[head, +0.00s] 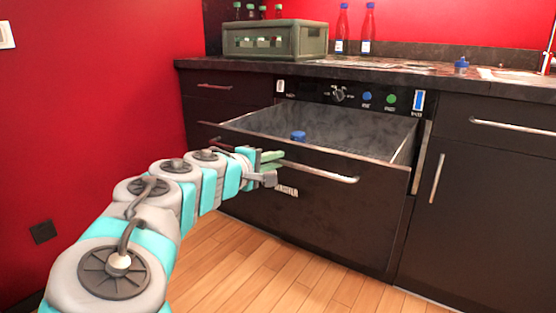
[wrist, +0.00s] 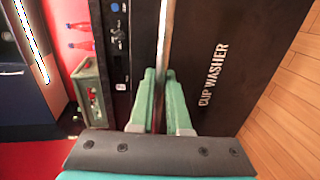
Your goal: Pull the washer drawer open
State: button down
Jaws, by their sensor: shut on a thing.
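The washer drawer (head: 330,215) is a dark front below the counter, pulled out so that its grey inside shows in the head view. A blue-capped item (head: 298,136) stands inside it. A metal bar handle (head: 320,172) runs across the drawer front. My gripper (head: 270,160) is at the left part of this handle, with green fingers closed around it. In the wrist view the fingers (wrist: 160,95) sit on either side of the handle (wrist: 166,40), beside the "CUP WASHER" lettering on the drawer front (wrist: 225,30). My fingers partly hide the handle.
A control panel (head: 350,96) with a knob and coloured buttons is above the drawer. Cabinets flank the drawer. The wooden floor (head: 250,265) in front is clear.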

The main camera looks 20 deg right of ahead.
jog(key=shift+w, duration=0.1)
jog(key=c, duration=0.9)
grip_release()
jog(key=shift+a, duration=0.1)
